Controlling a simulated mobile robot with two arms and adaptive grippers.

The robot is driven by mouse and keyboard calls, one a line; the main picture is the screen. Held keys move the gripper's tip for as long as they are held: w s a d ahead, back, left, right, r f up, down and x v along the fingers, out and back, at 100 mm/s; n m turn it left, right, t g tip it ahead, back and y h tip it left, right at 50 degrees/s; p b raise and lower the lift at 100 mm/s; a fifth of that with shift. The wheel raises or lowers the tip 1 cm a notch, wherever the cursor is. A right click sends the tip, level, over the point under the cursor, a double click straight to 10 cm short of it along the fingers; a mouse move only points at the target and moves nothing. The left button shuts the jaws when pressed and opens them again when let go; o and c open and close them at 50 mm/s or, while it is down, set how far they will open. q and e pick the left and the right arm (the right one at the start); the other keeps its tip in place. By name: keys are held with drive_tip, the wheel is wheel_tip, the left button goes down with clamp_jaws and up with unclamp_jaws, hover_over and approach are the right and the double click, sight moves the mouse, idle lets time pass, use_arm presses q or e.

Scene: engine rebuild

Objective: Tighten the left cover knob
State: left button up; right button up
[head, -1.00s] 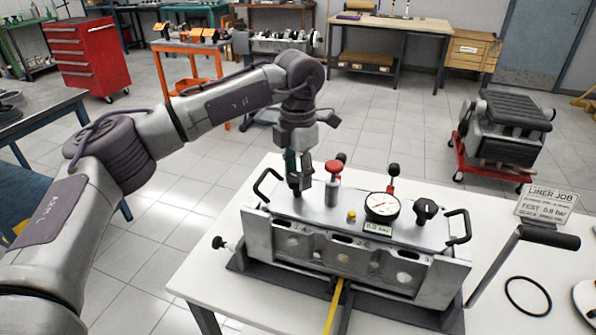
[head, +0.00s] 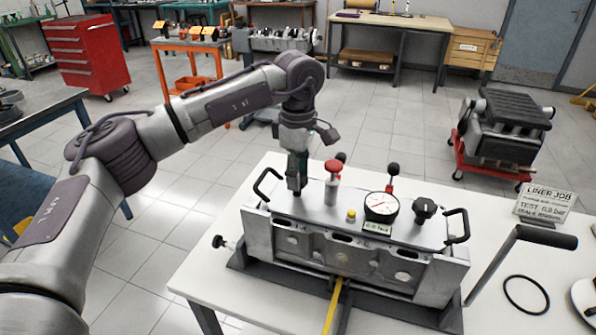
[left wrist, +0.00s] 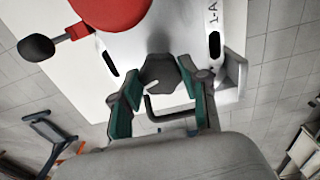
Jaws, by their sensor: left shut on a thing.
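The test cover (head: 320,212) lies on top of the grey engine block (head: 340,255) on the white table. My left gripper (head: 296,188) points straight down at the left end of the cover. In the left wrist view the dark, lobed left cover knob (left wrist: 160,73) sits between the fingertips of my left gripper (left wrist: 162,88), which is shut on it. The knob has a pale pointer mark. In the head view the gripper hides this knob. A matching black right knob (head: 426,208) stands at the cover's other end. My right gripper is out of view.
A bent handle (head: 267,185) rises at the cover's left end. A crank handle (head: 530,240) and black ring (head: 527,294) are at right.

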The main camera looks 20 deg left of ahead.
use_arm(q)
drive_tip(key=shift+r+m, duration=0.1)
drive_tip(key=shift+m, duration=1.5)
drive_tip(key=o, duration=1.1)
drive_tip(key=shift+o, duration=0.2)
wheel_tip(320, 180, up, 12)
